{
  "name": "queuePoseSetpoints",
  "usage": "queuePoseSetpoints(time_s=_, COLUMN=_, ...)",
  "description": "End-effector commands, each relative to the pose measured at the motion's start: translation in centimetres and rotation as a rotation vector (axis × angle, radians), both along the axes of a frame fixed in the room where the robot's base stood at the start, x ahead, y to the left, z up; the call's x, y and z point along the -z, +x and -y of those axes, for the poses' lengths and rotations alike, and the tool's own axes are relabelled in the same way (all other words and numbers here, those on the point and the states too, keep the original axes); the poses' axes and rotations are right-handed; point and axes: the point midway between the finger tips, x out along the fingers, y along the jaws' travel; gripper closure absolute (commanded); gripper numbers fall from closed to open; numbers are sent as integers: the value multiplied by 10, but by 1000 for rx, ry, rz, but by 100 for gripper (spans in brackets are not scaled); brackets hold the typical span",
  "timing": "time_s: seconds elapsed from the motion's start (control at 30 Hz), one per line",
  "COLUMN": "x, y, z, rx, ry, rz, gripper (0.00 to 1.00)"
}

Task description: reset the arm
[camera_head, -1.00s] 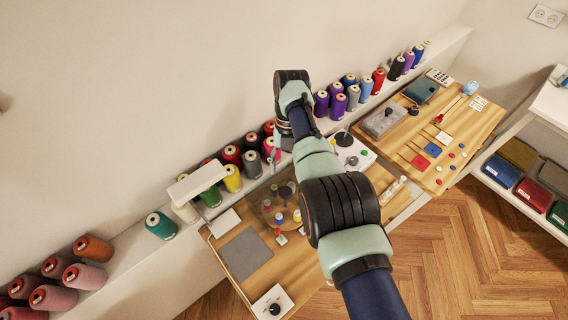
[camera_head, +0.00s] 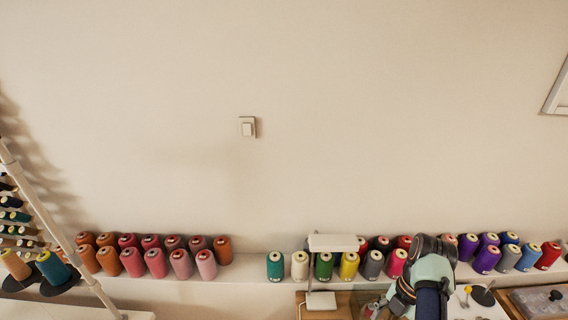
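My arm (camera_head: 432,275) shows at the bottom right of the head view, in pale green and dark blue. It stands in front of the thread shelf and above the wooden worktable (camera_head: 330,306). My gripper cannot be made out; the arm's far end is hidden behind its own links or lies below the picture.
A long white shelf (camera_head: 245,267) along the wall carries many thread cones, such as a teal one (camera_head: 275,265). A white lamp-like stand (camera_head: 334,243) rises at the table. A thread rack with a slanted pole (camera_head: 62,235) stands at left. The wall above, with a switch (camera_head: 247,127), is clear.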

Motion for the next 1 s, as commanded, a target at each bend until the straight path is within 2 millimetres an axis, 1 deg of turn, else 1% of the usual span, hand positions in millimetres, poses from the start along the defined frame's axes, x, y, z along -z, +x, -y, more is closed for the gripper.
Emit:
queuePoseSetpoints(time_s=0.03, x=5, y=7, z=-7, rx=49, ry=-29, rz=17, gripper=33)
queuePoseSetpoints(time_s=0.17, x=15, y=27, z=-26, rx=225, ry=-107, rz=81, gripper=33)
queuePoseSetpoints(time_s=0.27, x=20, y=41, z=-47, rx=392, ry=-154, rz=153, gripper=33)
queuePoseSetpoints(time_s=0.37, x=21, y=53, z=-77, rx=611, ry=-178, rz=258, gripper=33)
queuePoseSetpoints(time_s=0.43, x=17, y=57, z=-106, rx=801, ry=-160, rz=352, gripper=33)
queuePoseSetpoints(time_s=0.47, x=14, y=56, z=-119, rx=888, ry=-140, rz=395, gripper=33)
queuePoseSetpoints(time_s=0.5, x=7, y=54, z=-137, rx=1006, ry=-101, rz=450, gripper=33)
queuePoseSetpoints(time_s=0.57, x=-6, y=46, z=-163, rx=1174, ry=-19, rz=523, gripper=33)
queuePoseSetpoints(time_s=0.6, x=-16, y=38, z=-179, rx=1277, ry=47, rz=563, gripper=33)
queuePoseSetpoints(time_s=0.67, x=-32, y=25, z=-200, rx=1413, ry=155, rz=606, gripper=33)
queuePoseSetpoints(time_s=0.7, x=-42, y=15, z=-212, rx=1491, ry=230, rz=624, gripper=33)
queuePoseSetpoints(time_s=0.77, x=-58, y=-1, z=-229, rx=1595, ry=343, rz=638, gripper=33)
queuePoseSetpoints(time_s=0.8, x=-69, y=-13, z=-239, rx=1656, ry=421, rz=642, gripper=33)
queuePoseSetpoints(time_s=0.87, x=-84, y=-30, z=-252, rx=1737, ry=537, rz=637, gripper=33)
queuePoseSetpoints(time_s=0.97, x=-112, y=-62, z=-271, rx=1850, ry=733, rz=605, gripper=33)
queuePoseSetpoints(time_s=1.0, x=-123, y=-75, z=-278, rx=1888, ry=813, rz=584, gripper=33)
